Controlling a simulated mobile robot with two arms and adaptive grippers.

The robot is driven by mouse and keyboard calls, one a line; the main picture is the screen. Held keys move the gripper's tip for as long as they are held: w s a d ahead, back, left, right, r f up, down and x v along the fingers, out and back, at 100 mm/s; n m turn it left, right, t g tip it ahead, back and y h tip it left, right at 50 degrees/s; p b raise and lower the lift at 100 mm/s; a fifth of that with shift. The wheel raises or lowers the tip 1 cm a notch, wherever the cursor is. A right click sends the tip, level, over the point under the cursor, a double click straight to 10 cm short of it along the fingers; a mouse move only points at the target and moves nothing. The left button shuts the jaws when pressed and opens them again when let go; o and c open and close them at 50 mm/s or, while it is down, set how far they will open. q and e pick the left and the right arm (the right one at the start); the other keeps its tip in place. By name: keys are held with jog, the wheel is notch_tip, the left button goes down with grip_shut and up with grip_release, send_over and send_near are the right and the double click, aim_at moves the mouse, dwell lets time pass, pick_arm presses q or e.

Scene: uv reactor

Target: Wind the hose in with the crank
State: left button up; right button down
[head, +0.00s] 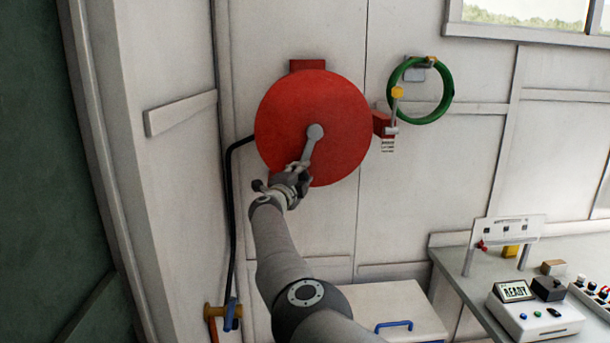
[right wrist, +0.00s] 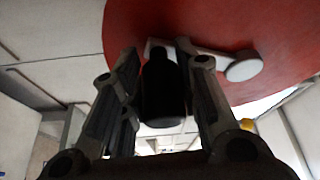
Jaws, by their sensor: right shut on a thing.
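A large red reel disc (head: 345,110) is on the white wall. A grey crank arm (head: 311,146) runs from its round hub down and slightly left; it also shows in the right wrist view (right wrist: 210,57). My right gripper (head: 299,172) is at the crank's outer end. In the right wrist view its fingers (right wrist: 160,85) are closed around the crank's black handle (right wrist: 163,90). My left gripper is not in view.
A black pipe (head: 231,210) runs from the reel's left side down to a brass valve with a blue handle (head: 230,314). A bench with a READY display (head: 514,291) stands at the lower right. A white chest (head: 390,305) stands below the reel.

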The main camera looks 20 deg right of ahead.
jog(key=shift+w+a+r, duration=0.25)
jog(key=shift+a+r, duration=0.4)
jog(key=shift+a, duration=0.05)
jog(key=c, duration=1.3)
grip_release()
jog(key=shift+o, duration=1)
jog(key=shift+f+m, duration=0.1)
jog(key=shift+m, duration=0.2)
jog(key=shift+a+f, duration=0.1)
